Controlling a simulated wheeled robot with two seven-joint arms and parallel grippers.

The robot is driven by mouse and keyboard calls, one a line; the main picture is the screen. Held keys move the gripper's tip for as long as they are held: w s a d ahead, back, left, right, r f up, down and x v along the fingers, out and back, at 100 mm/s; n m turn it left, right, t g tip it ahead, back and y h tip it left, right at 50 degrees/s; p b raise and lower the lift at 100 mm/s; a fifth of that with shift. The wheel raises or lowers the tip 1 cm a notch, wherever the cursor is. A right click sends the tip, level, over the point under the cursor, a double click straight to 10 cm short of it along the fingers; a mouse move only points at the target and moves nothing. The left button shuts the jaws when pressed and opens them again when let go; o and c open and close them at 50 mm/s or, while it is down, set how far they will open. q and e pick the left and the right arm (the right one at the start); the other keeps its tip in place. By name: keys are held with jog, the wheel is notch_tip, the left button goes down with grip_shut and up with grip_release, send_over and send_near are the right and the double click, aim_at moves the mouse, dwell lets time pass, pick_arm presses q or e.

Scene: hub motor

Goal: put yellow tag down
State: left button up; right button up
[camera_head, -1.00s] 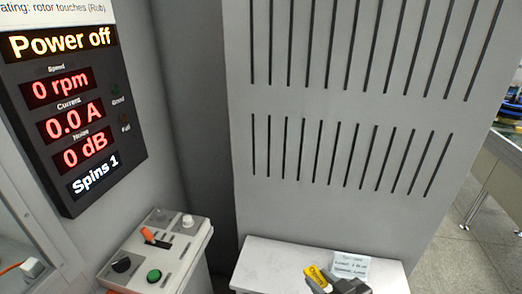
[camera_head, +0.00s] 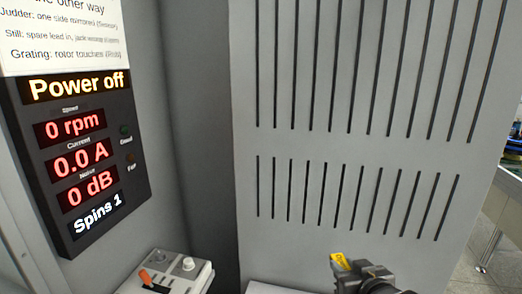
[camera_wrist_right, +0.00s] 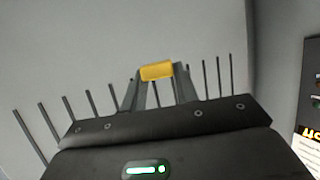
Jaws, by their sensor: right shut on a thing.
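The yellow tag (camera_head: 341,260) is at the bottom right of the head view, held at the tip of my right gripper (camera_head: 345,268). In the right wrist view the yellow tag (camera_wrist_right: 157,71) sits between the fingertips of my right gripper (camera_wrist_right: 158,78), which is shut on it. The tag is raised, in front of the grey slotted panel. Its lettering is too small to read. My left gripper is in neither view.
A grey slotted panel (camera_head: 350,150) fills the middle. A display (camera_head: 78,150) at left reads Power off and 0 rpm. A control box (camera_head: 170,272) with an orange lever stands below it. A pale ledge (camera_head: 270,288) barely shows at the bottom edge.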

jog(key=w+d+r+m+h, duration=0.1)
jog(key=w+d+r, duration=0.1)
jog(key=r, duration=0.6)
jog(key=shift+w+m+h, duration=0.3)
jog(key=shift+w+h, duration=0.1)
jog(key=shift+w, duration=0.1)
jog(key=shift+d, duration=0.1)
